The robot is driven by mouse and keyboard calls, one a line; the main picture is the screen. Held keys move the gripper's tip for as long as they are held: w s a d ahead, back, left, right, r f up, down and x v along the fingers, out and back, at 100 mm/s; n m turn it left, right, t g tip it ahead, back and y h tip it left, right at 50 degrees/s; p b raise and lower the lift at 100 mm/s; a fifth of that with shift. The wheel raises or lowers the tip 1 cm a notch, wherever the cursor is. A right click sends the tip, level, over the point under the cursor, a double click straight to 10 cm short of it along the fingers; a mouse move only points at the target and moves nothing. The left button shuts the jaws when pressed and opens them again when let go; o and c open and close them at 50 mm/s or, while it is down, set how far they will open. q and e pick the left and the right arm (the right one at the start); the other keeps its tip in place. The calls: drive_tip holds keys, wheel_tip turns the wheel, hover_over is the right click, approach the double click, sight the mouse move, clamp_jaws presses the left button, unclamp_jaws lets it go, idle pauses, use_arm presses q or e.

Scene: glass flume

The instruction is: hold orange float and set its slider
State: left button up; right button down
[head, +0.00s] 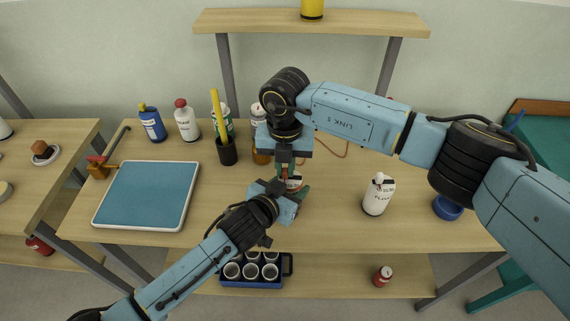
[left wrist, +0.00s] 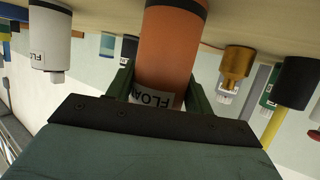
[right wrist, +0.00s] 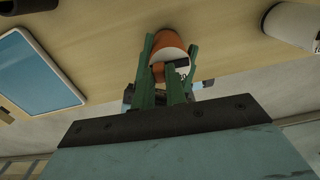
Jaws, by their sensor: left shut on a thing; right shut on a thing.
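The orange float (left wrist: 170,55) is a cylinder with a dark band at one end and a white label reading FLOAT. My left gripper (left wrist: 158,88) is shut on it; the label shows upside down between the green fingers. In the head view the float (head: 292,184) is mostly hidden between both grippers, above the table. My right gripper (head: 284,166) comes down from above and is shut at the float. In the right wrist view the float's orange and white end (right wrist: 168,46) shows between the fingers.
A blue-topped tray (head: 147,194) lies on the table at left. A black cup (head: 227,153) with a yellow stick and several bottles stand behind. A white bottle (head: 376,197) and a blue lid (head: 447,208) are at right. A crate of white cups (head: 251,283) sits below.

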drive_tip(key=shift+d, duration=0.7)
drive_tip(key=c, duration=1.4)
unclamp_jaws()
drive_tip(key=shift+a, duration=0.1)
drive_tip(key=shift+r, duration=0.15)
wheel_tip(320, 180, up, 12)
use_arm(q)
drive_tip(key=o, duration=1.1)
